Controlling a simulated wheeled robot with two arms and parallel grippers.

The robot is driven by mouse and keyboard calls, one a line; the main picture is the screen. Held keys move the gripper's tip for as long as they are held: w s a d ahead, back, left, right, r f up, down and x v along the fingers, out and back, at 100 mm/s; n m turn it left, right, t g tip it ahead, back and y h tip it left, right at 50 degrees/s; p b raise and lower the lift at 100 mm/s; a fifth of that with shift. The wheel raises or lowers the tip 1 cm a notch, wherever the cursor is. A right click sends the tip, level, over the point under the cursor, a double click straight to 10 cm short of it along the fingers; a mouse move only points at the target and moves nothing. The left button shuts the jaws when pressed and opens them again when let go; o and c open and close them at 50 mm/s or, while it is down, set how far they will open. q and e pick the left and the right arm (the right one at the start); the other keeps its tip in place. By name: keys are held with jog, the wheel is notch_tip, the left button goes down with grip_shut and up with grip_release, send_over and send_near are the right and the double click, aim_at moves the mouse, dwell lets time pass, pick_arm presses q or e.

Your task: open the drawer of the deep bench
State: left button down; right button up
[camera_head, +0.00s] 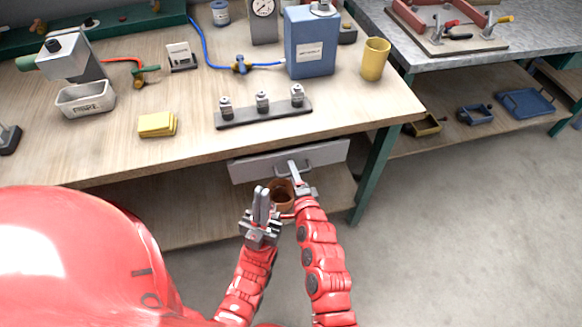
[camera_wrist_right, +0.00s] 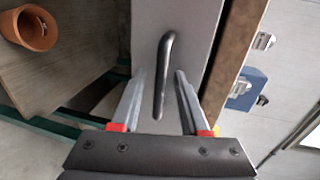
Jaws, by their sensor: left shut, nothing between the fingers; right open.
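The deep bench (camera_head: 376,112) has a wooden top and green legs. Its grey drawer (camera_head: 240,170) sits under the front edge, its front looking flush with the bench or nearly so. A handle bar (camera_wrist_right: 164,75) stands out from the drawer front. My right gripper (camera_head: 297,172) is at the handle; in the right wrist view its open fingers (camera_wrist_right: 158,88) lie either side of the handle, with gaps on both sides. My left gripper (camera_head: 261,195) is shut and empty, in front of the bench, left of and below the right one.
On the benchtop are a blue tank (camera_head: 310,45), a yellow cup (camera_head: 375,60), a rack with fittings (camera_head: 263,116) and yellow pads (camera_head: 157,124). The floor (camera_head: 460,230) to the right is clear.

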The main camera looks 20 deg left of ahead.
jog(key=shift+s, duration=0.1)
grip_shut()
dwell(1.3)
